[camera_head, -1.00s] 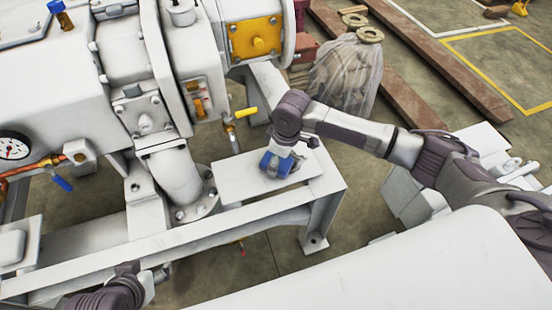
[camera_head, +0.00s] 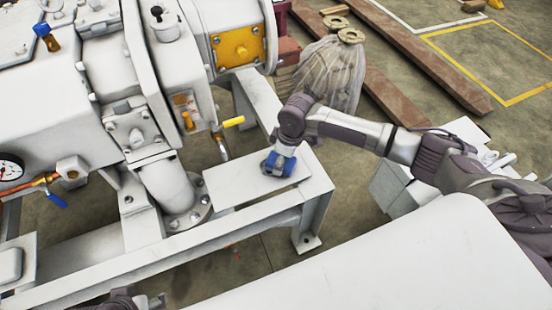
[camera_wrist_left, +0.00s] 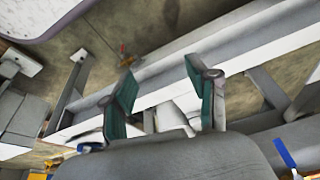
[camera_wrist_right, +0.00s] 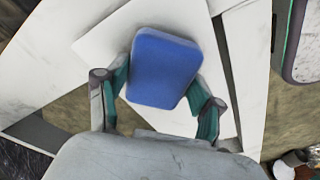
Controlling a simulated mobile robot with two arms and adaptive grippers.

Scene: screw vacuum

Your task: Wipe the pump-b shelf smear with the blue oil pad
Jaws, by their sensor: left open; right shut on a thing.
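The blue oil pad (camera_head: 286,169) is in my right gripper (camera_head: 276,158), low over the white shelf plate (camera_head: 232,185) beside the pump. In the right wrist view the blue pad (camera_wrist_right: 163,66) sits between the two fingers of my right gripper (camera_wrist_right: 160,92). It hides part of the shelf plate (camera_wrist_right: 105,50), and I cannot tell whether it touches it. I make out no smear on the bare part of the plate. My left gripper shows at the bottom edge of the head view, mostly cut off; in the left wrist view my left gripper (camera_wrist_left: 160,92) is open and empty.
The white pump (camera_head: 100,80) stands left of the shelf, with a yellow-handled valve (camera_head: 233,122) near the plate. A frame rail (camera_head: 190,238) runs along the front. A wrapped bundle (camera_head: 330,75) and brown beams (camera_head: 420,60) lie on the floor behind.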

